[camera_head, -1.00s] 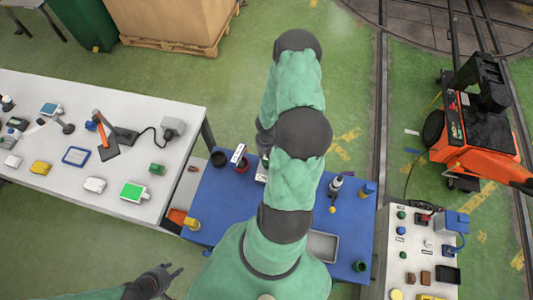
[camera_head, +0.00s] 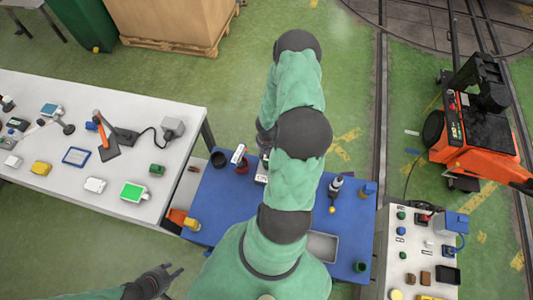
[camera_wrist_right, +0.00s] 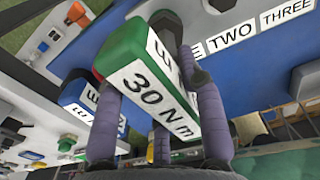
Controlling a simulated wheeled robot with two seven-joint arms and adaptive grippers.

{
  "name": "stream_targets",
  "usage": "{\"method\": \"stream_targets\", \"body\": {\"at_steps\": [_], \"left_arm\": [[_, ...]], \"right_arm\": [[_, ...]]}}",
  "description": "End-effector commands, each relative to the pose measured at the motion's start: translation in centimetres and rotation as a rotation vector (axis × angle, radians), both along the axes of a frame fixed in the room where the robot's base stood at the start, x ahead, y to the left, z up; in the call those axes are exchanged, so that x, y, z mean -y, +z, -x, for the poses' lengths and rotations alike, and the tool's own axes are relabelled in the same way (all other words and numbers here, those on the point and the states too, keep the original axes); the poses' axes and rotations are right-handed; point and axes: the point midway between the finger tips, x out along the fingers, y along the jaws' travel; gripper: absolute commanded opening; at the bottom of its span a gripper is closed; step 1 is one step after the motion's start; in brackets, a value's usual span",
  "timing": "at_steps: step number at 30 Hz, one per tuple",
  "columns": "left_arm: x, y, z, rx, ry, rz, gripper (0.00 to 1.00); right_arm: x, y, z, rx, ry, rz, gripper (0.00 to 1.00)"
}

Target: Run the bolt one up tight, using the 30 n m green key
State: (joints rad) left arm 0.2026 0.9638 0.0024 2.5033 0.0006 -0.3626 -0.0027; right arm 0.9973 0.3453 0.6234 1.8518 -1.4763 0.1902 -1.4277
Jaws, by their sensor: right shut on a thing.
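In the right wrist view the green key (camera_wrist_right: 128,48) shows large and tilted, with a white label reading "30 N m". My right gripper (camera_wrist_right: 155,82) is shut on it, with grey-purple fingers on both sides. A dark round and hexagonal part (camera_wrist_right: 172,30) shows just behind the key; I cannot tell whether they touch. Signs "TWO" (camera_wrist_right: 232,34) and "THREE" (camera_wrist_right: 286,12) stand beyond to the right. A sign between the key and "TWO" is mostly covered. In the head view my right arm hides its gripper. My left gripper (camera_head: 168,276) is open and empty at the lower left.
A blue block with a white label (camera_wrist_right: 78,92) shows left of the held key. The blue table (camera_head: 215,205) carries cups, a tray (camera_head: 322,246) and small items. A white bench (camera_head: 60,195) stands left, a small one (camera_head: 400,255) right. An orange machine (camera_head: 475,150) stands beyond.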

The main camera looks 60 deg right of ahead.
Motion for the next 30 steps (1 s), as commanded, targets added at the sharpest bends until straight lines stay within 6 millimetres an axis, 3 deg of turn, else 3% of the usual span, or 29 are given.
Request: {"method": "stream_targets", "body": {"at_steps": [30], "left_arm": [[0.0,3.9,0.0,0.000,0.000,0.000,0.40]], "right_arm": [[0.0,4.3,0.0,0.000,-0.001,0.001,0.00]]}}
